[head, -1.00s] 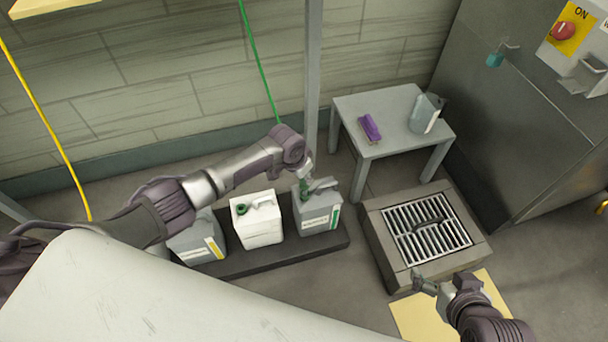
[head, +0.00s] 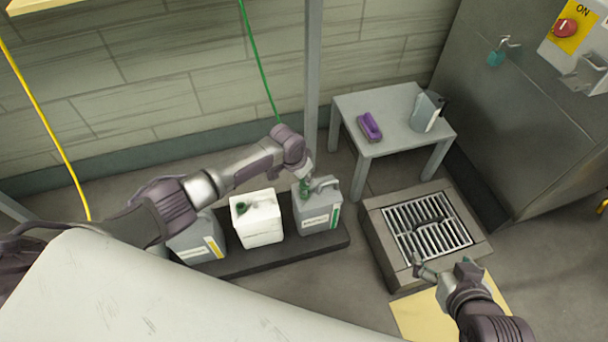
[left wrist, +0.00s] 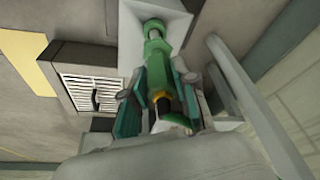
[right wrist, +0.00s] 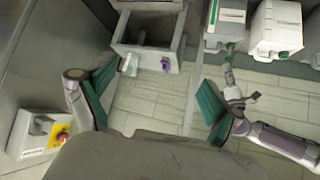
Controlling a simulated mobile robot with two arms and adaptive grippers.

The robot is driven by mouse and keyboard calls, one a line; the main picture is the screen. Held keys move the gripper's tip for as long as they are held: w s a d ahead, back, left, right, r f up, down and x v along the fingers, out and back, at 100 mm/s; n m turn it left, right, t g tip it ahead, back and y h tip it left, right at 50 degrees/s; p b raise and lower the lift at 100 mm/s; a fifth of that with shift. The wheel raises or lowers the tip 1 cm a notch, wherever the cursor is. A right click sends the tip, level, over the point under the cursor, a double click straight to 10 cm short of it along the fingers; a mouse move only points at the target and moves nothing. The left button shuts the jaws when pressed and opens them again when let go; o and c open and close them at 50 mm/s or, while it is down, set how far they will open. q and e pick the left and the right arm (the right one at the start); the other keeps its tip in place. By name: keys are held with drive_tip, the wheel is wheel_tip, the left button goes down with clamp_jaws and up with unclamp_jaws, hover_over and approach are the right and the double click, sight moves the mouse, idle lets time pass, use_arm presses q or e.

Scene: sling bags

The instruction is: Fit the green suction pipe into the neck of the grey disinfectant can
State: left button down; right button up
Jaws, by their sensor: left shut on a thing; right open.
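The grey can with the green stripe (head: 318,217) stands upright at the right end of the dark plinth; it also shows in the right wrist view (right wrist: 225,25). My left gripper (head: 304,178) is just above its top and shut on the green suction pipe (head: 304,189). In the left wrist view the pipe (left wrist: 155,52) lies between the fingers (left wrist: 157,95), its collared end over the can. The pipe's lower end meets the can's top at the neck; I cannot tell how deep it is. My right gripper (head: 443,268) is open and empty by the grate, far from the can.
A white can (head: 260,225) and a grey can with a yellow stripe (head: 195,245) share the plinth (head: 285,257). A grate (head: 400,215) and a small table (head: 380,100) with a purple brush (head: 369,127) and a grey jug (head: 427,112) are to the right.

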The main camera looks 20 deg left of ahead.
sight(304, 183)
use_arm(q)
drive_tip(key=shift+f, duration=0.35)
use_arm(e)
drive_tip(key=shift+w+a+r+t, duration=0.35)
drive_tip(key=shift+w+r+t, duration=0.25)
drive_tip(key=shift+w+r, duration=0.15)
use_arm(q)
drive_tip(key=shift+f+b, duration=0.2)
drive_tip(key=shift+b, duration=0.2)
use_arm(e)
drive_tip(key=shift+w+a+r+t+y, duration=0.2)
drive_tip(key=shift+w+r+t+y, duration=0.15)
drive_tip(key=shift+w+t, duration=0.1)
use_arm(q)
drive_tip(key=shift+f, duration=0.1)
use_arm(e)
drive_tip(key=shift+w+r, duration=0.2)
drive_tip(key=shift+r, duration=0.05)
